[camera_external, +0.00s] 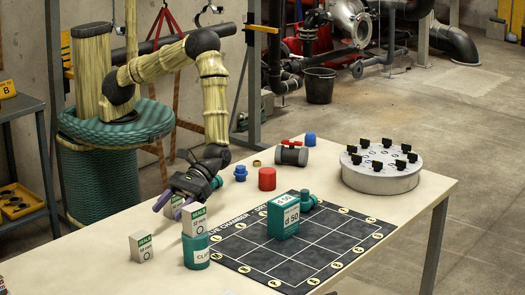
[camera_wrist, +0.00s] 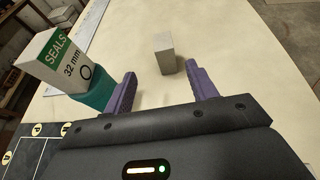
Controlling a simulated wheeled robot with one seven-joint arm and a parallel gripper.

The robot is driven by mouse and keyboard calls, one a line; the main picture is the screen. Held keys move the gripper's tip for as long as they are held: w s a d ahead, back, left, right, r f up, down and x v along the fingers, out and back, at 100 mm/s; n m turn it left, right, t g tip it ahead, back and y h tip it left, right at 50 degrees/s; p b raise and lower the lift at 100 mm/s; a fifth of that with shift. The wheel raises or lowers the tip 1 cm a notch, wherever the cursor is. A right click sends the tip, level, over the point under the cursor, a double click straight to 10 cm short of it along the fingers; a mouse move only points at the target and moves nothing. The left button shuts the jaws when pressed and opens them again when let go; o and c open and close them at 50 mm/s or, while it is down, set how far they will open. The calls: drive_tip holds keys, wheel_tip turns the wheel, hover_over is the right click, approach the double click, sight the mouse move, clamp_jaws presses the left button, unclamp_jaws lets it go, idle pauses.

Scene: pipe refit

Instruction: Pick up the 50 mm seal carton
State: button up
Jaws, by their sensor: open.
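A small white SEALS carton (camera_external: 141,248) stands upright on the table's near left; I cannot read its size for certain. In the wrist view the carton (camera_wrist: 164,53) shows a plain side, ahead of my fingertips and roughly between them. A second SEALS carton (camera_external: 195,221), marked 32 mm in the wrist view (camera_wrist: 58,62), stands on a teal tin (camera_external: 196,254). My gripper (camera_external: 170,205) is open and empty above the table, behind the two cartons. Its purple fingers (camera_wrist: 161,80) point toward the small carton without touching it.
A teal and white box marked d 50 (camera_external: 284,222) and a teal fitting (camera_external: 307,201) are on the dark gridded mat (camera_external: 260,262). A red cap (camera_external: 267,179), blue parts (camera_external: 240,173), a red-handled valve (camera_external: 292,154) and a round grey flange (camera_external: 381,172) stand behind.

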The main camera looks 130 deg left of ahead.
drive_tip(key=p, duration=0.1)
approach(134, 245)
drive_tip(key=x, duration=0.3)
drive_tip(key=shift+w+d+f, duration=0.3)
drive_tip(key=shift+f, duration=0.1)
drive_tip(key=x, duration=0.1)
drive_tip(key=p+x, duration=0.1)
drive_tip(key=x, duration=0.1)
drive_tip(key=p+x, duration=0.1)
drive_tip(key=shift+s+d, duration=0.4)
drive_tip(key=shift+d, duration=0.05)
drive_tip(key=shift+w+d, duration=0.1)
drive_tip(key=shift+d, duration=0.15)
drive_tip(key=c, duration=1.1)
